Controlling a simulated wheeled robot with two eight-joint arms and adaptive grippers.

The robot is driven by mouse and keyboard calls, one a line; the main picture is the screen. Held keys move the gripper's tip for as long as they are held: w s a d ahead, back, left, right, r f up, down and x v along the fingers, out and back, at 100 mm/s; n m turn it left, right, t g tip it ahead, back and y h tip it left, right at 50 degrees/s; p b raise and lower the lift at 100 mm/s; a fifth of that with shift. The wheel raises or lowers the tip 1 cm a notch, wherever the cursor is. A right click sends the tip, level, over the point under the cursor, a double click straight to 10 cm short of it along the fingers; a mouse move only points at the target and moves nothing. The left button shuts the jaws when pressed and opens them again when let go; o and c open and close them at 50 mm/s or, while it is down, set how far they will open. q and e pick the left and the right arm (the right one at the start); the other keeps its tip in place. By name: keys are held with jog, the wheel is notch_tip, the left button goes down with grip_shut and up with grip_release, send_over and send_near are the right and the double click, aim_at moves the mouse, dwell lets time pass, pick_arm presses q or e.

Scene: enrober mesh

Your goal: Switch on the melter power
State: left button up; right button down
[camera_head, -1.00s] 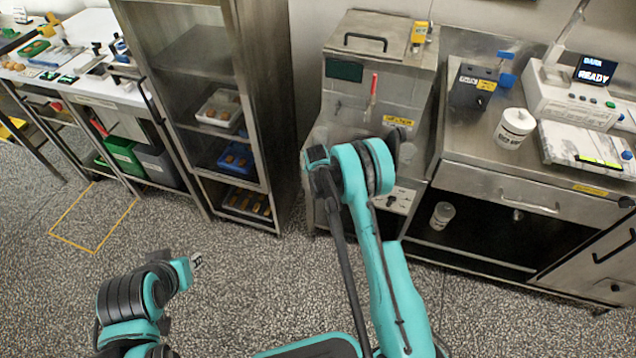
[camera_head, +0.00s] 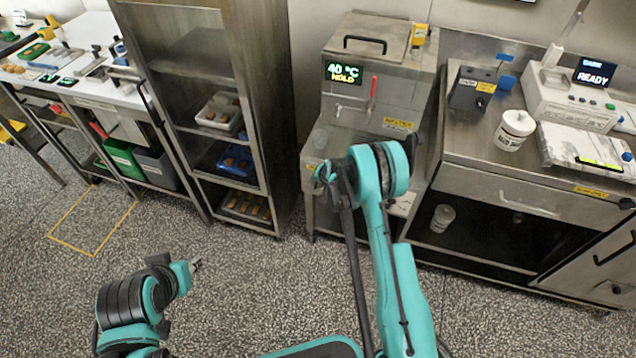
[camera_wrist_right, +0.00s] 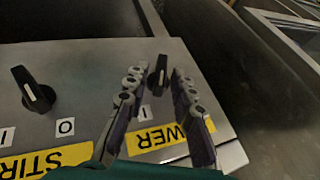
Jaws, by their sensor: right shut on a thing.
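The melter (camera_head: 375,80) is a steel cabinet with a handled lid. Its display (camera_head: 344,73) is lit and reads 40 °C HOLD. In the right wrist view, the black power knob (camera_wrist_right: 157,72) sits on the steel panel (camera_wrist_right: 90,60), beside a yellow label (camera_wrist_right: 150,139) of which "WER" shows. My right gripper (camera_wrist_right: 158,88) is shut on this knob, one finger on each side. In the head view my right arm hides the knob and fingertips. My left gripper (camera_head: 196,265) hangs over the floor at lower left, away from the melter; its finger gap is too small to judge.
Beside the power knob is a black stir knob (camera_wrist_right: 33,89) with a yellow label. A steel bench (camera_head: 535,185) with a white tub (camera_head: 514,130) and a device (camera_head: 570,95) stands right of the melter. A shelf rack (camera_head: 205,75) stands left. The floor in front is clear.

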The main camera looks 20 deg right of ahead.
jog(key=shift+s+d+f+t+y, duration=0.1)
jog(key=shift+t+y, duration=0.4)
jog(key=shift+y, duration=0.2)
jog(key=c, duration=1.6)
grip_release()
jog(key=v, duration=1.2)
